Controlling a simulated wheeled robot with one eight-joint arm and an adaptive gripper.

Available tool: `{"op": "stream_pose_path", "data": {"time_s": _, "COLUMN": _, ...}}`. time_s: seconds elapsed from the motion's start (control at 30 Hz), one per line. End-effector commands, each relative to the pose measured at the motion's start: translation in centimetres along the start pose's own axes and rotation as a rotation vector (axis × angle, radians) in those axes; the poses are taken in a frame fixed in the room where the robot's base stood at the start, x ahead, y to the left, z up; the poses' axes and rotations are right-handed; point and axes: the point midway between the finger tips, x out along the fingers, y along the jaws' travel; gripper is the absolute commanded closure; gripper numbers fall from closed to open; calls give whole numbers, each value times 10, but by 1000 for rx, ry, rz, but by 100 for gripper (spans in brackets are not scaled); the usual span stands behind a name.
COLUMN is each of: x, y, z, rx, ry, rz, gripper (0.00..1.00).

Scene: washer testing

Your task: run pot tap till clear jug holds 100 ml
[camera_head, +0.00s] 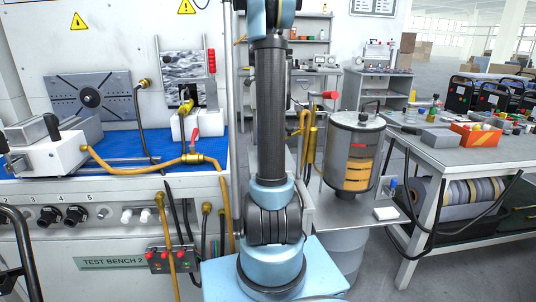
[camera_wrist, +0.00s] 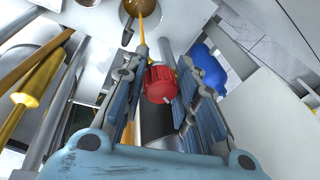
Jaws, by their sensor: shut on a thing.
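The metal pot (camera_head: 343,140) stands upright on the small stand right of my arm, with a lid and orange bands on its side. In the wrist view my gripper (camera_wrist: 160,92) has its two fingers closed around a ribbed red knob (camera_wrist: 160,76). A dark and grey cylinder (camera_wrist: 160,124) shows below the knob. A round brown opening (camera_wrist: 132,8) with an amber streak lies beyond it at the top; I cannot tell whether this is the jug. I cannot make out the clear jug or its level for certain. My gripper is not visible in the head view.
The test bench (camera_head: 110,215) is at left, a cluttered table (camera_head: 440,152) at right.

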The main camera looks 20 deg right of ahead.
Motion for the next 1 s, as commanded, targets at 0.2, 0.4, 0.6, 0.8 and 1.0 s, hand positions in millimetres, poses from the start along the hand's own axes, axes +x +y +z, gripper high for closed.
{"op": "stream_pose_path", "data": {"time_s": 0.2, "x": 0, "y": -3, "z": -1, "rx": 0, "ry": 2, "rz": -5, "gripper": 94}}
{"op": "stream_pose_path", "data": {"time_s": 0.4, "x": 0, "y": -2, "z": -2, "rx": -77, "ry": -12, "rz": -19, "gripper": 94}}
{"op": "stream_pose_path", "data": {"time_s": 0.6, "x": 0, "y": -2, "z": -2, "rx": -250, "ry": -42, "rz": -52, "gripper": 94}}
{"op": "stream_pose_path", "data": {"time_s": 0.8, "x": 0, "y": -3, "z": -1, "rx": -337, "ry": -57, "rz": -67, "gripper": 94}}
{"op": "stream_pose_path", "data": {"time_s": 1.0, "x": 0, "y": -3, "z": -1, "rx": -340, "ry": -58, "rz": -68, "gripper": 94}}
